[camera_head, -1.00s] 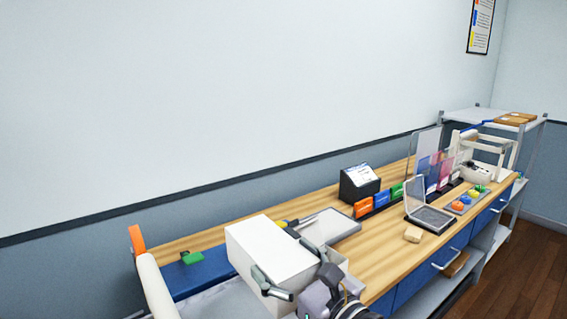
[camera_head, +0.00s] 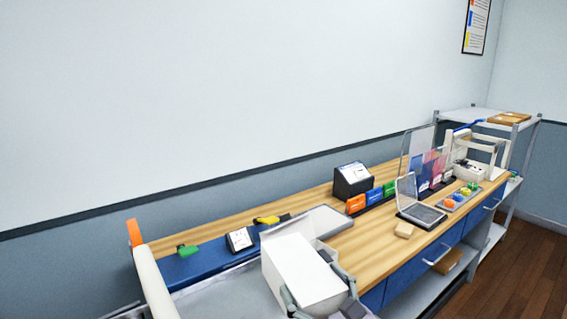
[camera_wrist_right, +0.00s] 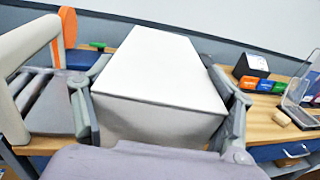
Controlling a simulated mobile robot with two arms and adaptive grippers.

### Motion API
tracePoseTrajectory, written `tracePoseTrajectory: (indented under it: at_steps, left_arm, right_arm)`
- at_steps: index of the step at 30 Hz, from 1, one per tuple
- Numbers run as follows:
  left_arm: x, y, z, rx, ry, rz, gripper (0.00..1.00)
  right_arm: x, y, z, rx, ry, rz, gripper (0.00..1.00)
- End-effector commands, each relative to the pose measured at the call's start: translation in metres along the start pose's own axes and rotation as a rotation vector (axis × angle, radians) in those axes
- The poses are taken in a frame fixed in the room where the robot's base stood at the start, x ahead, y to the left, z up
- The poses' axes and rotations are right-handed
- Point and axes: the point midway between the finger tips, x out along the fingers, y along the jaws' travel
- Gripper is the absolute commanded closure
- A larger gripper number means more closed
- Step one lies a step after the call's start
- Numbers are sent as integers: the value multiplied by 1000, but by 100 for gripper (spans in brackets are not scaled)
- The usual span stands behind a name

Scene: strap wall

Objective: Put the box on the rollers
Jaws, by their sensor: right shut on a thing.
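The white box (camera_head: 303,268) is in the lower middle of the head view, in front of the counter. My right gripper (camera_head: 318,288) is shut on it, with a finger on each side. In the right wrist view the box (camera_wrist_right: 162,75) fills the middle, between the two fingers of the gripper (camera_wrist_right: 160,112). The rollers (camera_wrist_right: 48,98) show as grey bars at the left of the wrist view, beside the box, inside a cream side rail (camera_wrist_right: 28,62). Whether the box touches anything below it is hidden. My left gripper is not in view.
A grey scale plate (camera_head: 328,221) lies on the wooden counter behind the box. A small black display (camera_head: 240,239), a green item (camera_head: 187,250) and a yellow item (camera_head: 266,220) line the blue strip. A tan block (camera_head: 404,229) sits to the right.

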Motion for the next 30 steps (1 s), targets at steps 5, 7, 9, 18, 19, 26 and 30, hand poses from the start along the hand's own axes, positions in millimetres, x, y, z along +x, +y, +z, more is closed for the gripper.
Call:
tracePoseTrajectory:
  at_steps: [5,7,9,18,19,26,30]
  left_arm:
    - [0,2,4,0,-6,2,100]
    - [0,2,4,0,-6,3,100]
    - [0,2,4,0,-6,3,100]
    - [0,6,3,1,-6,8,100]
    - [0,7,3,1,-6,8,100]
    - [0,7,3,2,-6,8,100]
    - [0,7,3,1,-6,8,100]
  right_arm:
    - [-26,-27,-30,6,8,-122,58]
    - [-37,-39,-40,5,8,-172,58]
    - [-49,-50,-50,3,8,-221,58]
    - [-98,-87,-83,1,4,-389,58]
    - [-102,-89,-85,0,4,-398,58]
    - [-120,-95,-94,1,0,-438,58]
    - [-140,-87,-105,6,-1,-445,58]
